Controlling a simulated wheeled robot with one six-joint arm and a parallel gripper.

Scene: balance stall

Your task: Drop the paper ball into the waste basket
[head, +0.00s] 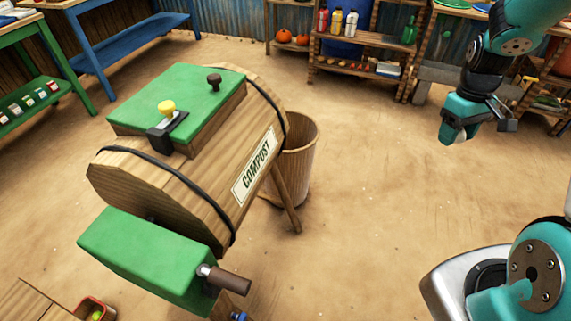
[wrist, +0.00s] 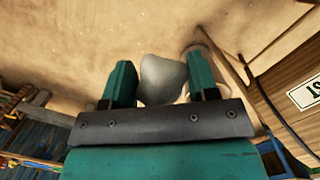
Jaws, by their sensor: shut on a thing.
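My gripper (head: 458,136) is at the upper right of the head view, raised over open floor. It is shut on a pale grey-white paper ball (wrist: 163,79), which sits between the two teal fingers in the wrist view. Only a small pale bit of the ball shows in the head view. The waste basket (head: 299,162) is a brown, round, open-topped bin on the floor behind the compost barrel, well to the left of my gripper. The barrel hides its left part, and its inside bottom cannot be seen.
The wooden compost barrel (head: 190,190) with its green lid (head: 200,95) stands on legs in front of the basket. Shelves (head: 365,45) with bottles and pumpkins line the back. A blue table (head: 130,40) is at the back left. Sandy floor between basket and gripper is clear.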

